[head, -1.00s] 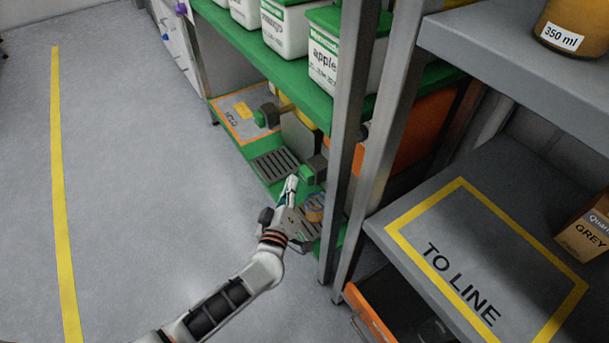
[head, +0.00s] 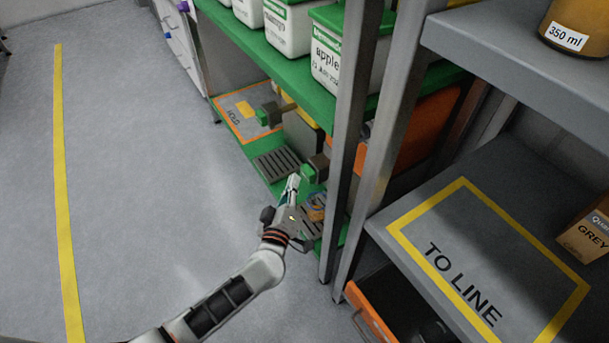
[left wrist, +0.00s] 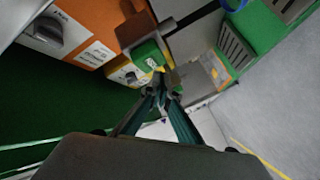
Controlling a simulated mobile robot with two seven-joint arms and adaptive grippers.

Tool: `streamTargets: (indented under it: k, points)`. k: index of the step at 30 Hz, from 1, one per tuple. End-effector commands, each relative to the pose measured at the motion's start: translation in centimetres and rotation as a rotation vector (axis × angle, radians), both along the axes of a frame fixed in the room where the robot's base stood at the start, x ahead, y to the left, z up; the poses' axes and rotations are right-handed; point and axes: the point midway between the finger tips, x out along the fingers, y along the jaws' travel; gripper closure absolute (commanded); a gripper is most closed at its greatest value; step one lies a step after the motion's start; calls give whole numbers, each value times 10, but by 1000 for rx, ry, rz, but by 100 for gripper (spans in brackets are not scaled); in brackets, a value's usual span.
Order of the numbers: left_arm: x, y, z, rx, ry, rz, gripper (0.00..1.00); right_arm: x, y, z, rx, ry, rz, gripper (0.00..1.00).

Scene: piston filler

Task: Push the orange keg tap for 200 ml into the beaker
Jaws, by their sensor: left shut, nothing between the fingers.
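The orange keg (head: 392,145) sits on the lower green shelf, partly hidden by grey posts. It shows at the upper left of the left wrist view (left wrist: 100,18). Its dark tap with a green push end (head: 308,173) points out toward the aisle; the green end is also in the left wrist view (left wrist: 147,52). My left gripper (head: 292,180) is shut and empty, its fingertips (left wrist: 162,78) right at the green end; I cannot tell if they touch. The beaker (head: 317,205), with blue and orange on it, stands below the tap, partly hidden by my gripper. My right gripper is out of view.
A second tap (head: 265,117) with a green end is farther back. A slotted drip tray (head: 276,164) and a HOLD mat (head: 232,104) lie on the lower shelf. White tubs (head: 330,60) stand above. The grey floor (head: 150,170) at left is clear.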

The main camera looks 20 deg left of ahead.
Motion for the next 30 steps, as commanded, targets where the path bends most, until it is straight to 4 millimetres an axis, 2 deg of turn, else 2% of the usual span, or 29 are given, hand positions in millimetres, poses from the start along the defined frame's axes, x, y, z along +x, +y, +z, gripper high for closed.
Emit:
streamTargets:
  k: [30]
  points:
    - [11, -10, 3, -6, -4, -1, 100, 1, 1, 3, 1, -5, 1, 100]
